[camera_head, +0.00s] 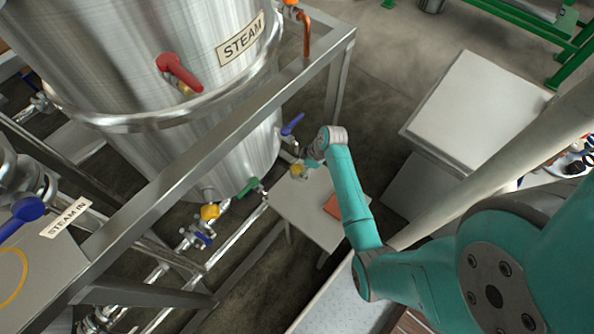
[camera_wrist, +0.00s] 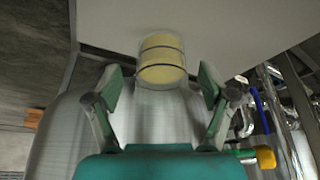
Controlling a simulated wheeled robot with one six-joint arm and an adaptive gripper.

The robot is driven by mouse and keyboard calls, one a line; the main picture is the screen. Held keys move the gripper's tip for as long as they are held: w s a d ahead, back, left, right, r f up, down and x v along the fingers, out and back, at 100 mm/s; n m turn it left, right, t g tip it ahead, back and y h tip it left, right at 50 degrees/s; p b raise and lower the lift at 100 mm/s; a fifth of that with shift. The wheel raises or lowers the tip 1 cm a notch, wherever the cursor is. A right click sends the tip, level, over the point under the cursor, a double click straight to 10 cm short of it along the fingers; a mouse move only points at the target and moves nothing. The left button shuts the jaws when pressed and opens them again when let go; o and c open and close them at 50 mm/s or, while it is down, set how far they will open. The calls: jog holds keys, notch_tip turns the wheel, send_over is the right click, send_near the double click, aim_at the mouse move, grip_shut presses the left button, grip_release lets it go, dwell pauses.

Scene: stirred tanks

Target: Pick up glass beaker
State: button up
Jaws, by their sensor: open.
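The glass beaker (camera_wrist: 161,60) holds something pale yellow and has dark bands around it. It is at the top middle of the wrist view, against the pale top of a small table (camera_wrist: 235,30). My gripper (camera_wrist: 162,87) is open, one finger on each side of the picture, with the beaker between and just beyond the fingertips. I see no finger touching it. In the head view the beaker (camera_head: 298,171) is small, near the tank-side corner of the table (camera_head: 310,215), with my gripper (camera_head: 309,161) close by it.
A large steel tank (camera_head: 240,160) stands left of the table, with a blue valve handle (camera_head: 293,124) and a green one (camera_head: 248,187) near my gripper. A steel frame rail (camera_head: 200,150) crosses in front. An orange object (camera_head: 333,207) lies on the table's right side.

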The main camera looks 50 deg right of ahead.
aim_at(297, 170)
jog(key=shift+x, duration=1.65)
jog(key=c, duration=1.4)
